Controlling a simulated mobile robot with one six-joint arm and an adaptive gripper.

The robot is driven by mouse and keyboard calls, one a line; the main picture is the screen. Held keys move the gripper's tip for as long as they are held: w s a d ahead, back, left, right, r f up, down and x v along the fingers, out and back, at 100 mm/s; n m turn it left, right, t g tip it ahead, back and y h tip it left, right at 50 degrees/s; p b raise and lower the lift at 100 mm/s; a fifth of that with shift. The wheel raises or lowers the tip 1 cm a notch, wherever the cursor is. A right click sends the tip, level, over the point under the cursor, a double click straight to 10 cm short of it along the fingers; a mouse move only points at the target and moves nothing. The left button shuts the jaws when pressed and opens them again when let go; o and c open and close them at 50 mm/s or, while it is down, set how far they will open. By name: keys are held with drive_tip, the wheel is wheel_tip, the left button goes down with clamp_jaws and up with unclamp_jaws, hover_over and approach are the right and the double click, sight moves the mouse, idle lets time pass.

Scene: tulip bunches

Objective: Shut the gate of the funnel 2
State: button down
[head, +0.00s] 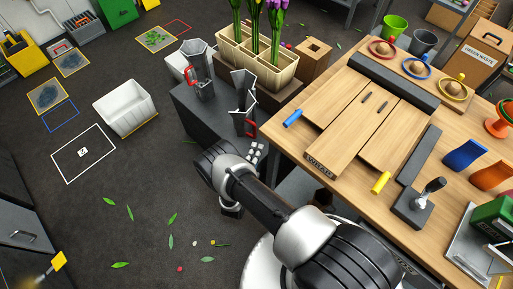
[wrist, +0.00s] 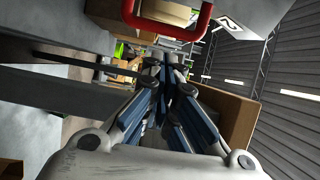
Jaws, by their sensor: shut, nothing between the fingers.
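Two grey metal funnels stand on a dark box in the head view. The left one (head: 203,70) has a red gate handle (head: 191,76), and the nearer right one (head: 243,97) has a red handle (head: 250,127) low on it. In the wrist view a red handle (wrist: 170,33) hangs close, above the fingers, beside a pale plate (wrist: 262,14) with a dark mark. My gripper (wrist: 168,62) is shut and empty, apart from the handle in that picture. Whether the gate is open is unclear.
The dark box (head: 190,108) stands beside the wooden workbench (head: 285,140), whose edge is close to my arm. Behind the funnels is a beige planter (head: 282,68) with tulips. A white crate (head: 125,112) and scattered leaves lie on the open floor at left.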

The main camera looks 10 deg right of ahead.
sight(249, 122)
drive_tip(key=b+x, duration=0.1)
drive_tip(key=x, duration=0.5)
drive_tip(key=shift+w, duration=0.25)
drive_tip(key=shift+d, duration=0.1)
